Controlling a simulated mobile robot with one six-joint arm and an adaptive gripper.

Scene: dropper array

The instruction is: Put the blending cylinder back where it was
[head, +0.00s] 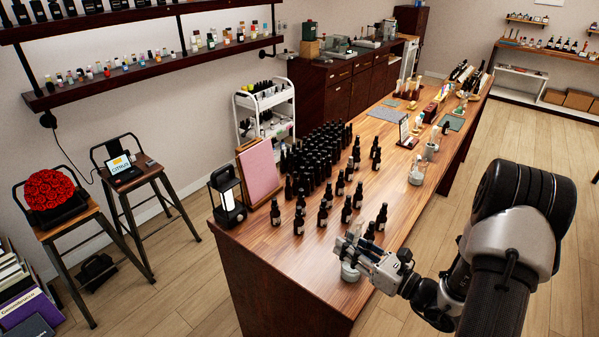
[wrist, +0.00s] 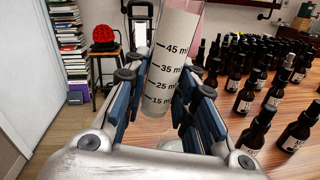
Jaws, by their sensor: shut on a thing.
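The blending cylinder (wrist: 172,62) is a clear, graduated tube with ml marks, seen upright but slightly tilted in the wrist view. My gripper (wrist: 160,98) has its blue-padded fingers on both sides of the cylinder's lower part and is shut on it. In the head view my gripper (head: 352,252) is over the near right end of the wooden counter (head: 262,240). The cylinder is small and hard to make out there. A pale round thing (head: 350,272) shows just below the fingers; I cannot tell whether the cylinder touches it.
Several dark bottles (head: 316,160) crowd the counter behind my gripper, with a few loose ones such as a bottle (head: 381,216) close by. A lantern (head: 228,197) and a pink board (head: 260,170) stand at the left edge. The counter's near left corner is clear.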

